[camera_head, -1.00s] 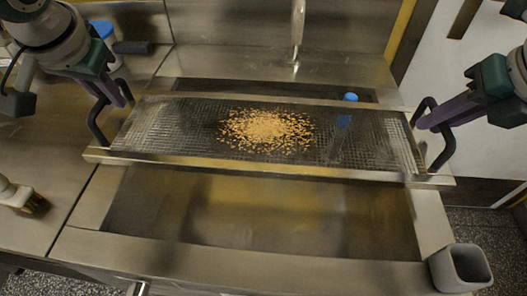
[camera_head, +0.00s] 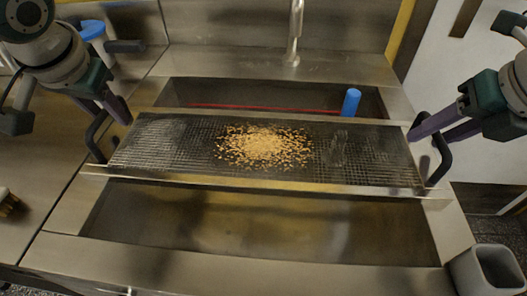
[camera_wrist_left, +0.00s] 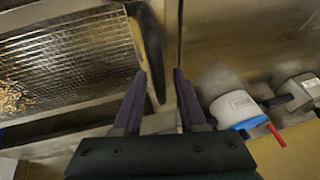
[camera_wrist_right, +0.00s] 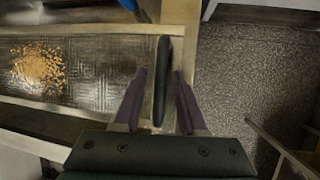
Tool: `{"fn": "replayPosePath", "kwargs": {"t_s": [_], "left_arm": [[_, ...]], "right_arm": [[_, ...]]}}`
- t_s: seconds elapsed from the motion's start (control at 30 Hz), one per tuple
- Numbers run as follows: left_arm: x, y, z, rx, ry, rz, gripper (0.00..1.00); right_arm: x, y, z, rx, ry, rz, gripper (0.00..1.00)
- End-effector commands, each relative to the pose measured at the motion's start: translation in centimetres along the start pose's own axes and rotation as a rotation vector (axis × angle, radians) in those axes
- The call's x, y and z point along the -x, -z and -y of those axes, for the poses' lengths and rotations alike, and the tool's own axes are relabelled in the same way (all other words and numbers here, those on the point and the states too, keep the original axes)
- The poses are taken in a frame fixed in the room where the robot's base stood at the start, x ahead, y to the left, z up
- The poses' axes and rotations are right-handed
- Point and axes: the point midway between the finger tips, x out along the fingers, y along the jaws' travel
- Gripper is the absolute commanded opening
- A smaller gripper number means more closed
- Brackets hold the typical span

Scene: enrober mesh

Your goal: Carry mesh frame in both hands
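The mesh frame (camera_head: 365,157) is a wire grid with metal rails, level over the sink (camera_head: 250,230). A heap of tan crumbs (camera_head: 263,146) lies at its middle. A black loop handle stands at each end. My left gripper (camera_head: 112,112) has its fingers on both sides of the left handle (camera_head: 95,143); the left wrist view shows that handle (camera_wrist_left: 153,55) between them. My right gripper (camera_head: 420,136) has its fingers around the right handle (camera_head: 442,160), also seen in the right wrist view (camera_wrist_right: 161,80). Finger contact is hard to see. Any clearance under the frame is unclear.
A tap (camera_head: 295,30) rises at the back. A grey bin (camera_head: 488,270) is at the front right. A blue-lidded container (camera_head: 93,33) and a brush (camera_head: 8,203) are at left.

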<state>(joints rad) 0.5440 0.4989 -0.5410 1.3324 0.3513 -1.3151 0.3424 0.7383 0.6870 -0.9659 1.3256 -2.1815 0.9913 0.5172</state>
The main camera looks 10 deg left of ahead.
Motion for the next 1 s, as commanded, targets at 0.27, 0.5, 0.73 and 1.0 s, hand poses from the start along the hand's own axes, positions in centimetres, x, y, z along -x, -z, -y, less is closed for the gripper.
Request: {"fn": "replayPosePath", "kwargs": {"t_s": [0.27,0.5,0.73,1.0], "left_arm": [[0.1,0.1,0.0,0.0,-0.001,-0.001,0.46],[2.0,0.1,-0.1,-0.001,-0.003,-0.004,0.46],[6.6,0.1,0.0,-0.002,0.0,-0.007,0.46],[11.2,0.1,0.0,0.0,-0.002,-0.003,0.46]], "right_arm": [[0.0,0.0,0.0,0.0,0.0,-0.001,0.46],[0.0,0.0,0.0,0.0,0.0,-0.001,0.46],[0.0,0.0,0.0,0.0,0.0,-0.001,0.46],[0.0,0.0,0.0,0.0,0.0,-0.001,0.46]]}}
